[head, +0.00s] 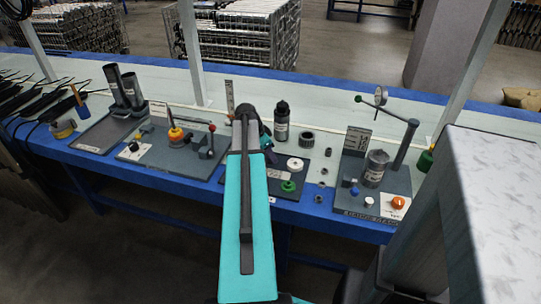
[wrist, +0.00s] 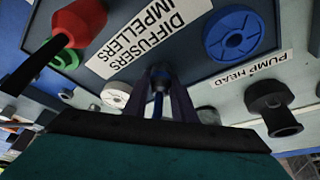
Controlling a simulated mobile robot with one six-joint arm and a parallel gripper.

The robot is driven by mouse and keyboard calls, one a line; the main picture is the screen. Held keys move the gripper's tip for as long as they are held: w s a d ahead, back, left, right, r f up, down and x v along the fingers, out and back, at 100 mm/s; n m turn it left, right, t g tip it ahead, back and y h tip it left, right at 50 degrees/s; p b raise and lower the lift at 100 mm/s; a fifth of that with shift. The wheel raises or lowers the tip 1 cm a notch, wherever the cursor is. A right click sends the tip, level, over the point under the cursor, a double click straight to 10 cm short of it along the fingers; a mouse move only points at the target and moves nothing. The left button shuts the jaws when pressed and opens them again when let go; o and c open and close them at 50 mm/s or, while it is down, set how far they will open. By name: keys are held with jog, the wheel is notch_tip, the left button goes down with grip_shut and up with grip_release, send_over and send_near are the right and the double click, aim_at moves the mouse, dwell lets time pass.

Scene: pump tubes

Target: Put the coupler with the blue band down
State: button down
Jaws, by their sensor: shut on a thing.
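My gripper (wrist: 160,92) shows in the middle of the wrist view, its two dark fingers close together on a small dark coupler with a blue band (wrist: 158,102). Much of the coupler is hidden between the fingers. In the head view my gripper (head: 268,154) is over the middle of the bench, at the tray with the green wheel, partly hidden by my teal arm. The coupler cannot be made out there. Whether it touches any surface is unclear.
A white disc (head: 295,164) and green wheel (head: 288,186) lie right of my gripper. A black bottle (head: 282,122) and dark ribbed cap (head: 307,142) stand behind. A gauge stand (head: 405,145) is farther right. Bare bench (head: 325,160) shows between, with several small parts.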

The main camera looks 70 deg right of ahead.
jog(key=c, duration=1.5)
grip_release()
jog(key=shift+o, duration=0.2)
jog(key=shift+r, duration=0.1)
jog(key=v, duration=1.2)
